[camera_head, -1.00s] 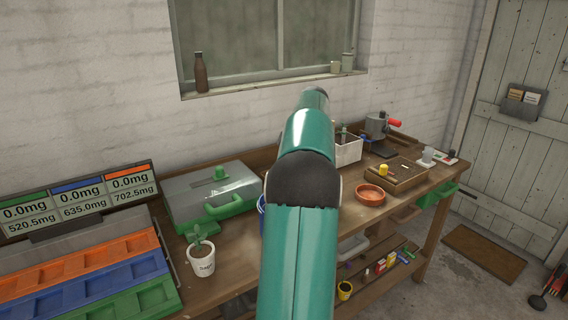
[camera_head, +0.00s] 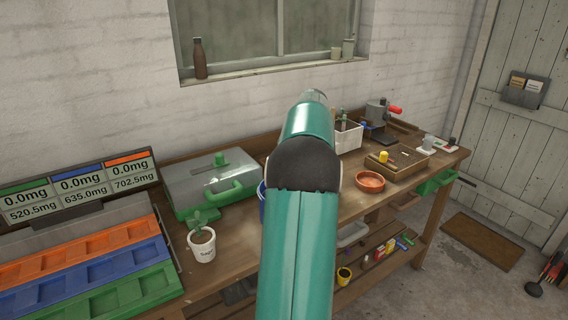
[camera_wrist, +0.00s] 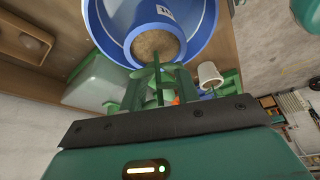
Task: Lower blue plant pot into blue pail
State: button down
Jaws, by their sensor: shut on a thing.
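The blue pail (camera_wrist: 99,30) fills the top of the wrist view, its open mouth facing the camera. The blue plant pot (camera_wrist: 178,20), with a white label and brown soil, shows within the pail's rim. I cannot tell how deep it sits or whether it touches the pail. A green plant stands up from its soil towards the wrist. My gripper (camera_wrist: 158,88), with green fingers, is shut on the plant of the blue pot. In the head view only a sliver of the pail (camera_head: 261,200) shows beside my arm; the blue pot and my gripper are hidden.
A white potted plant (camera_head: 202,245) and a grey-green toolbox (camera_head: 207,190) stand left of the pail. Coloured trays (camera_head: 85,265) lie farther left. A terracotta saucer (camera_head: 370,181), white bin (camera_head: 348,138) and wooden tray (camera_head: 400,168) stand on the right.

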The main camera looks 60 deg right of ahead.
jog(key=shift+f, duration=1.05)
jog(key=shift+f, duration=2.5)
dwell(1.2)
jog(key=c, duration=0.9)
grip_release()
jog(key=shift+c, duration=0.2)
jog(key=v, duration=1.4)
jog(key=shift+f, duration=0.1)
